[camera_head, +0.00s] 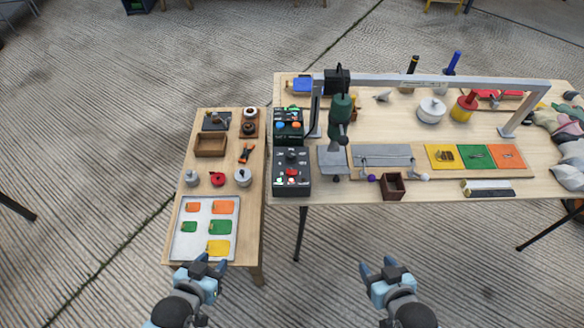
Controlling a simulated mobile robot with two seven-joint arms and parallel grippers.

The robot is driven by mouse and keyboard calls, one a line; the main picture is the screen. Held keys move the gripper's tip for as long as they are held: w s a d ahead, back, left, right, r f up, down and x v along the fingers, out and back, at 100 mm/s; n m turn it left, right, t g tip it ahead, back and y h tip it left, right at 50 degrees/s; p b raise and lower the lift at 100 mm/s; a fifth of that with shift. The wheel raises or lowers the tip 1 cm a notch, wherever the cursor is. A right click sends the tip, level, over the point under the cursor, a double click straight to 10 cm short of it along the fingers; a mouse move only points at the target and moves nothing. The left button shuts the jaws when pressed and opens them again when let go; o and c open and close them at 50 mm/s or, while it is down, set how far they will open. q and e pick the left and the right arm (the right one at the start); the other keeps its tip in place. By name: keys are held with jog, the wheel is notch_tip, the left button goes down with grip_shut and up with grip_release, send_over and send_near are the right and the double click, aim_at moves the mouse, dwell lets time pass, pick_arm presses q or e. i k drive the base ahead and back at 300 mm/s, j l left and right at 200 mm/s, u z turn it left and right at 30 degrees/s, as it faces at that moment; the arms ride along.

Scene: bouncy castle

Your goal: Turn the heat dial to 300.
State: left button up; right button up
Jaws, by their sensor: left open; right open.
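Two dark control boxes stand at the left end of the large table. The nearer box (291,186) has a black knob, a red knob and small light marks on its top. The farther box (290,137) has blue and orange knobs. The marks are too small to read, so I cannot tell which knob is the heat dial or where it points. My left gripper (203,266) is open and empty at the near edge of the small table, below and left of the boxes. My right gripper (377,266) is open and empty over the floor, in front of the large table. Neither touches a box.
The small table (255,215) holds a tray (186,247) of coloured pieces, pots and a wooden box. A green press (340,112) stands right of the control boxes under a grey overhead frame (440,82). A brown box (392,187) sits at the large table's front edge.

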aim_at(291, 158)
jog(key=i+j+z, duration=0.15)
jog(key=j, duration=0.5)
jog(key=i+j+z, duration=0.15)
jog(key=j, duration=0.5)
jog(key=k, duration=0.05)
